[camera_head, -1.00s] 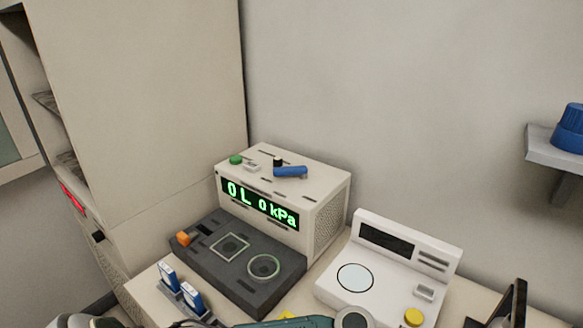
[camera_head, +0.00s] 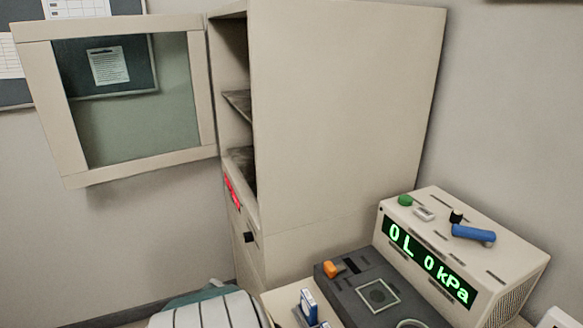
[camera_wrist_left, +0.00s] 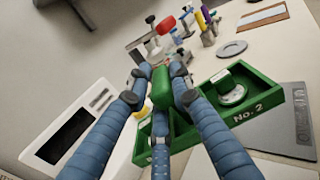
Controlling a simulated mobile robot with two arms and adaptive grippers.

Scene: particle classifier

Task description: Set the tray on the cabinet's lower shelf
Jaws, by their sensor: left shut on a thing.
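My left gripper (camera_wrist_left: 160,85), with blue ribbed fingers, is shut on the tray's green grip in the middle. The fingers hide part of the tray. I cannot tell whether it touches the surface below. In the head view the beige cabinet (camera_head: 345,120) stands in the centre with its glass door (camera_head: 125,95) swung open. Its lower shelf (camera_head: 243,160) shows edge-on below an upper shelf (camera_head: 238,103). My right gripper is out of view.
A device (camera_head: 455,255) with a green "0 L 0 kPa" display stands right of the cabinet, beside a dark plate unit (camera_head: 375,295). In the left wrist view, a white instrument (camera_wrist_left: 85,130) lies left of the tray; bottles and a grey disc (camera_wrist_left: 232,49) are beyond.

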